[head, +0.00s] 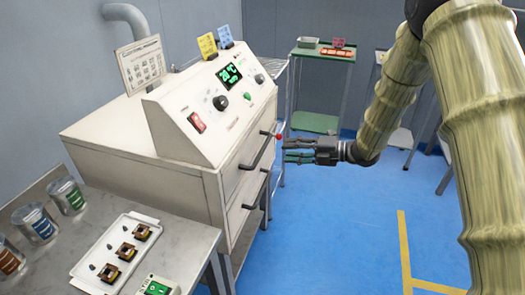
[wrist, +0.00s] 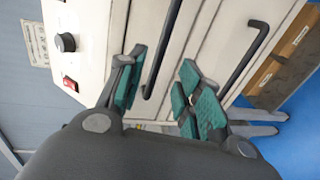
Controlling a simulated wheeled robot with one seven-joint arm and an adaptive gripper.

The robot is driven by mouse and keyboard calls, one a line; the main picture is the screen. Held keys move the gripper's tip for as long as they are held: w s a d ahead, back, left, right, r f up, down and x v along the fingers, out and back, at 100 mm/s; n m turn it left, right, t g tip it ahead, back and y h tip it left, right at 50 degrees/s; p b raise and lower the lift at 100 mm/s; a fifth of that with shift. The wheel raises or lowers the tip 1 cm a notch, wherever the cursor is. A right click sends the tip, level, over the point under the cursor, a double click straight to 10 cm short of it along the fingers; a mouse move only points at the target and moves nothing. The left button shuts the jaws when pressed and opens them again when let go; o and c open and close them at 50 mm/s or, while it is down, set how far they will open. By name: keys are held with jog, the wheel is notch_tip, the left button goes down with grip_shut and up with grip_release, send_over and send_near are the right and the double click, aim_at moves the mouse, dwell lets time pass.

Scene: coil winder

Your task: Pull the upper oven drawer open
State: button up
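The oven (head: 110,140) is a cream cabinet with a sloped control panel. Its upper drawer has a black bar handle (head: 258,151), and a second black handle (head: 256,191) is on the lower drawer. Both drawer fronts look flush with the cabinet. My gripper (head: 286,150) is in front of the oven, its fingers pointing at the upper handle. In the wrist view my gripper (wrist: 162,64) is open, with green pads apart. The upper handle (wrist: 163,50) shows between the fingers; contact cannot be told. The lower handle (wrist: 246,55) is to the right.
A grey bench (head: 195,238) at front left holds a white tray (head: 88,270) with several coils, and cups. A green-shelved rack (head: 316,122) stands behind. The blue floor (head: 340,230) in front of the oven is clear.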

aim_at(262, 148)
jog(key=p+x, duration=0.1)
jog(key=x, duration=0.9)
jog(key=shift+w+a, duration=0.1)
jog(key=shift+a, duration=0.15)
jog(key=shift+c, duration=0.2)
grip_shut()
